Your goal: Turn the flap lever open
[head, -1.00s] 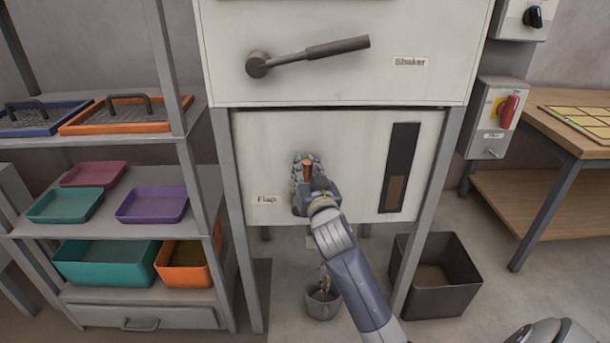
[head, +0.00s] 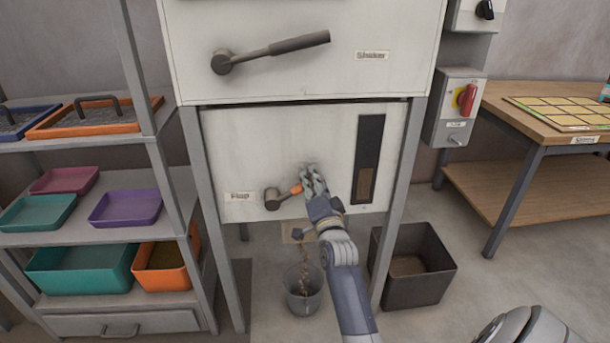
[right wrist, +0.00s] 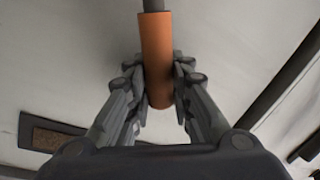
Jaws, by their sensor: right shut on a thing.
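The flap lever (head: 280,197) is on the lower white panel, right of the "Flap" label (head: 240,197). Its dark arm points right and slightly up from its round pivot, and its grip is orange. My right gripper (head: 300,187) is shut on the orange grip. In the right wrist view the orange grip (right wrist: 157,55) sits between the two fingers (right wrist: 158,88), which touch its sides. Brown pellets (head: 305,270) fall from under the panel into a grey bucket (head: 303,300) on the floor. My left gripper is not in view.
The shaker lever (head: 270,52) is on the upper panel. A dark sight window (head: 368,145) is right of my gripper. A dark bin (head: 415,283) stands on the floor at right. Shelves with trays (head: 125,209) are at left, and a wooden table (head: 560,118) is at right.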

